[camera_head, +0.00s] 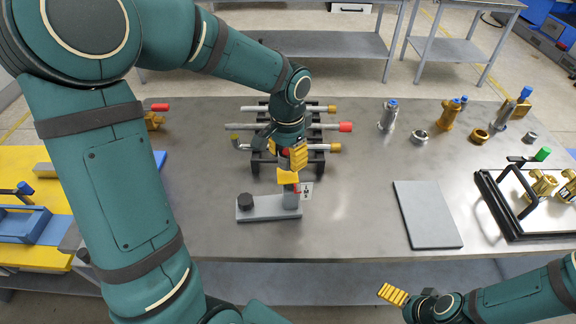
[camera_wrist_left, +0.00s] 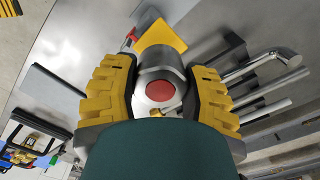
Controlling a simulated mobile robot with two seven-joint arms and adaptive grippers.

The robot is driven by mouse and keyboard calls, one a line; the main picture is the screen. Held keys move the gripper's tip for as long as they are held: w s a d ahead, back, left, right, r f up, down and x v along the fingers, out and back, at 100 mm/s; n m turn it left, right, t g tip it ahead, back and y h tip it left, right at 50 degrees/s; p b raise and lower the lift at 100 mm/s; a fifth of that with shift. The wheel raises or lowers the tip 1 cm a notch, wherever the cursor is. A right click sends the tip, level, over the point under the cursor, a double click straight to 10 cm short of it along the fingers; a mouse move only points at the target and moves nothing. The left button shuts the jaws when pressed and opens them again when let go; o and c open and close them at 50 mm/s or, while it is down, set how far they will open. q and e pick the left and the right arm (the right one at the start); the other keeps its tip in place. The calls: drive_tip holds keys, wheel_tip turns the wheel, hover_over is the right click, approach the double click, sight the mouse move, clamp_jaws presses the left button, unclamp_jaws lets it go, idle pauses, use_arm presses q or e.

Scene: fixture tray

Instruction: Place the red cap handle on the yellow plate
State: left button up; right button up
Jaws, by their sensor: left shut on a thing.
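My left gripper (camera_head: 293,156) is shut on the red cap handle (camera_wrist_left: 163,97), a silver cylinder whose round red end faces the left wrist camera between the two yellow fingers. In the head view only a little red shows at the fingers; the rest is hidden. The yellow plate (camera_head: 287,176) is just in front of the gripper, on a grey fixture (camera_head: 268,213) with a black knob. The plate also shows beyond the cylinder in the left wrist view (camera_wrist_left: 163,34). I cannot tell whether the handle touches it. My right gripper (camera_head: 393,294) is at the bottom, away from the handle.
A black rack (camera_head: 318,160) behind the left gripper holds several rods, one red-tipped (camera_head: 345,127). A grey flat plate (camera_head: 427,214) and a black-framed tray (camera_head: 510,225) lie at right. Metal fittings (camera_head: 450,115) stand at the back right. The table centre right is clear.

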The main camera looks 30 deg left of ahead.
sight(288, 165)
use_arm(q)
drive_tip(key=shift+f, duration=1.75)
drive_tip(key=shift+b, duration=0.35)
drive_tip(key=shift+f, duration=0.15)
drive_tip(key=o, duration=1.3)
drive_tip(key=shift+r, duration=0.25)
wheel_tip(288, 165, up, 12)
drive_tip(key=shift+p, duration=1.05)
